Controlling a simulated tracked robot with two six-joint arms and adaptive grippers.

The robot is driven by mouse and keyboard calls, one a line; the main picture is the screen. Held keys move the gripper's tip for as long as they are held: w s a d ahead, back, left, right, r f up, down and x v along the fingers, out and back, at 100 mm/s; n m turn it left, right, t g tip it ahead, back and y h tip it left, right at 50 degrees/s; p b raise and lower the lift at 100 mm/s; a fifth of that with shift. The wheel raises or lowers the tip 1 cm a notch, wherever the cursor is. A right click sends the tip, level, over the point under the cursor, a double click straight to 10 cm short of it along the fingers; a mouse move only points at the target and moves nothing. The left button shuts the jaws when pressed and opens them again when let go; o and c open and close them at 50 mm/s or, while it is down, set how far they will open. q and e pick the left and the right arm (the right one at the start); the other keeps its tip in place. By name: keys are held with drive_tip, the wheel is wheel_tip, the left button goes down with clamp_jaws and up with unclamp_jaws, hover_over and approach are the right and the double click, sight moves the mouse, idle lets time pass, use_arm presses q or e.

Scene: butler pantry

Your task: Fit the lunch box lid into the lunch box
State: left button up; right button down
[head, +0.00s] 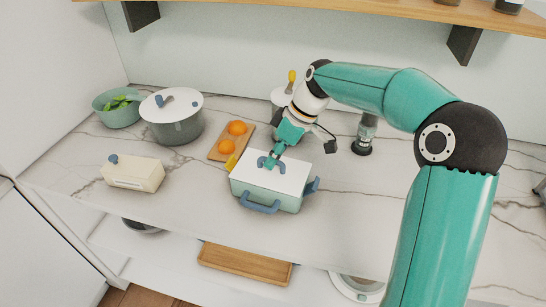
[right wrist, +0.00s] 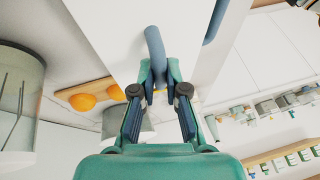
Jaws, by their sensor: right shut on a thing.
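The lunch box (head: 262,198) is pale green with blue handles and stands on the marble counter near its front edge. The white lunch box lid (head: 293,178) lies over the top of the box, roughly lined up with it; I cannot tell whether it is fully seated. My right gripper (head: 271,161) is shut on the lid's blue handle. In the right wrist view, the fingers (right wrist: 158,76) close around this blue handle (right wrist: 154,42), with the white lid (right wrist: 110,25) behind it. My left gripper is not in view.
A wooden board (head: 219,151) with oranges (head: 237,128) lies just left of the box. A lidded pot (head: 174,122), a green bowl (head: 117,112) and a cream box (head: 133,175) stand further left. A dark-based object (head: 364,140) stands behind right. The counter right of the box is clear.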

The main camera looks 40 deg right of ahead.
drive_tip(key=shift+r, duration=0.15)
drive_tip(key=shift+f, duration=0.2)
idle(0.4)
drive_tip(key=c, duration=1.1)
unclamp_jaws()
drive_tip(key=v, duration=1.2)
